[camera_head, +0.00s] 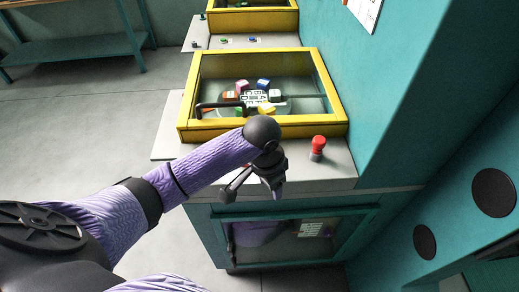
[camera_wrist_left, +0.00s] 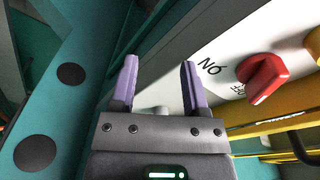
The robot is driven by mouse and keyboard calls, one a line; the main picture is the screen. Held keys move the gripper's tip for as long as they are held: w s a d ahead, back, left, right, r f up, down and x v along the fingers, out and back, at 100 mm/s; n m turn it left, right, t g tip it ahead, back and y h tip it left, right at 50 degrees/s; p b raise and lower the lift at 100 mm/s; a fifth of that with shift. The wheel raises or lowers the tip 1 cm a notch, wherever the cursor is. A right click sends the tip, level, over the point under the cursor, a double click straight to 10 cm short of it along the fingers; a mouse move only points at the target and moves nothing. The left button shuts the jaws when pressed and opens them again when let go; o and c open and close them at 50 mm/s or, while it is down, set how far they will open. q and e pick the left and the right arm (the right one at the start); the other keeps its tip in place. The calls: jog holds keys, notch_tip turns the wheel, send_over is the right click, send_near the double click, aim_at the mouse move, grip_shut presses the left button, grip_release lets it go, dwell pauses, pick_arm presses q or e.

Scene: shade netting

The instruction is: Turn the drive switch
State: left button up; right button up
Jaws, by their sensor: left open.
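The drive switch (camera_wrist_left: 262,77) is a red rotary knob on a pale panel, with ON and OFF lettering beside it, in the left wrist view. It lies to the right of my left gripper (camera_wrist_left: 160,68), whose two purple-tipped fingers are apart with nothing between them. The fingers do not touch the knob. In the head view my left gripper (camera_head: 253,192) hangs at the front edge of the machine's grey ledge, and it mostly hides the switch there. My right gripper is in neither view.
A red-topped post (camera_head: 318,148) stands on the ledge to the right of my gripper. Behind is a yellow-framed glass case (camera_head: 264,131) with coloured blocks inside. A teal wall (camera_head: 400,90) rises close on the right. Open grey floor (camera_head: 85,110) lies to the left.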

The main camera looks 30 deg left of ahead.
pick_arm(q)
jog(key=shift+n+y, duration=0.4)
jog(key=shift+n, duration=0.1)
jog(key=w+a+r, duration=0.2)
jog(key=a, duration=0.1)
jog(key=w+a+r, duration=0.1)
jog(key=a, duration=0.1)
jog(key=shift+w+r, duration=0.4)
jog(key=shift+n+g, duration=0.5)
jog(key=shift+n, duration=0.4)
jog(key=a+r, duration=0.1)
jog(key=w+a+r, duration=0.1)
jog(key=a+r, duration=0.1)
jog(key=w+a+r, duration=0.1)
jog(key=a+r, duration=0.1)
jog(key=shift+w+r, duration=0.1)
jog(key=shift+r, duration=0.15)
notch_tip(320, 180, down, 9)
jog(key=shift+f+b, duration=0.1)
jog(key=shift+b, duration=0.85)
grip_shut()
